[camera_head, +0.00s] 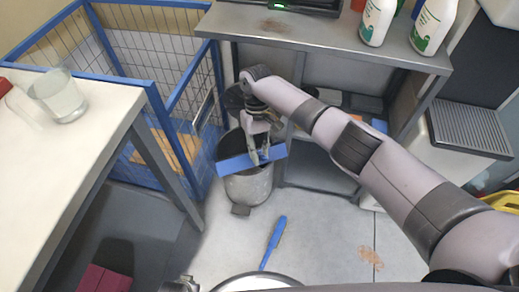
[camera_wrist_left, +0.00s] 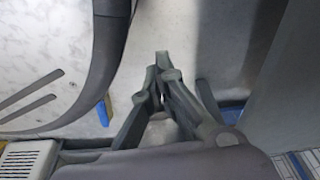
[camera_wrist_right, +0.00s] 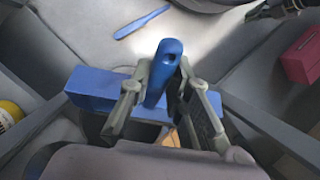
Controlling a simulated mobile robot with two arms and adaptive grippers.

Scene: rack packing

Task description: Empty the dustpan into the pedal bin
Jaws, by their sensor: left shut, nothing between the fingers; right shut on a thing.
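My right gripper (camera_head: 259,158) is shut on the handle of the blue dustpan (camera_head: 234,165). In the right wrist view the handle (camera_wrist_right: 165,65) stands between the fingers, and the pan (camera_wrist_right: 90,88) extends to the left. The grey pedal bin (camera_head: 250,188) stands on the floor by the bench. Its dark mouth is open, and the dustpan is across it in the head view. Whether the pan touches the rim or still holds dirt cannot be told. My left gripper (camera_wrist_left: 163,75) is shut and empty above the floor.
A blue brush (camera_head: 275,242) lies on the floor in front of the bin. A brown patch (camera_head: 370,257) is on the floor to the right. A blue wire cage (camera_head: 190,100) stands left of the bin, and a metal bench (camera_head: 320,42) behind. A table with a glass (camera_head: 58,97) is at left.

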